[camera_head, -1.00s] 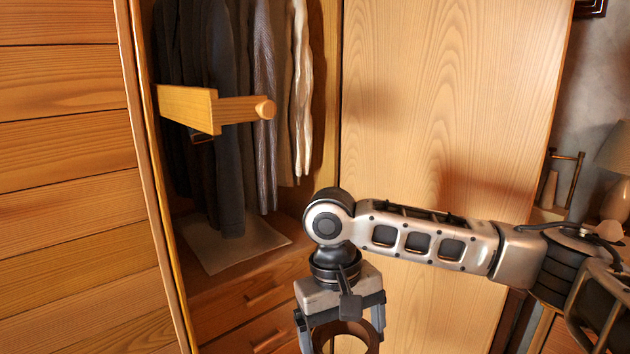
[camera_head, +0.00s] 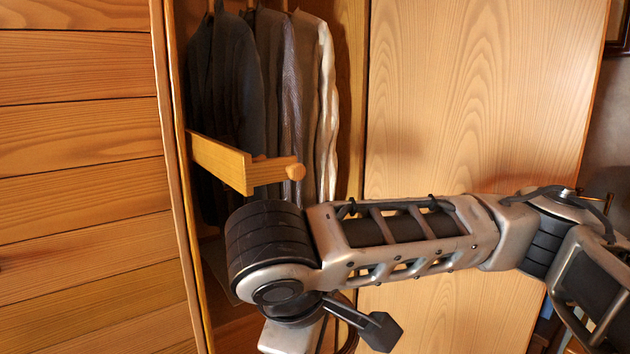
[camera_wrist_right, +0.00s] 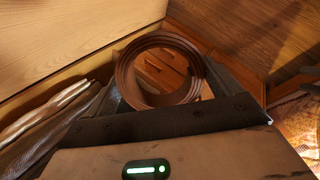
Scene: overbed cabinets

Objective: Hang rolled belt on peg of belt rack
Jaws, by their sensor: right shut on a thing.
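The belt rack (camera_head: 221,162) is a wooden bar at the wardrobe opening in the head view, with a round-ended peg (camera_head: 288,171) pointing right. No belt shows on that peg. The rolled brown belt (camera_wrist_right: 124,78) shows in the right wrist view, held between the fingers of my right gripper (camera_wrist_right: 165,80), its open coil facing the camera. In the head view my right arm comes in from the right, its wrist below the peg. The gripper's fingers are cut off at the bottom edge there, and the belt is mostly hidden. My left gripper is not in view.
Dark and light clothes (camera_head: 275,85) hang in the wardrobe behind the rack. A wooden door panel (camera_head: 470,90) stands to the right, and plank-faced wood (camera_head: 80,190) to the left. The space just right of the peg is clear.

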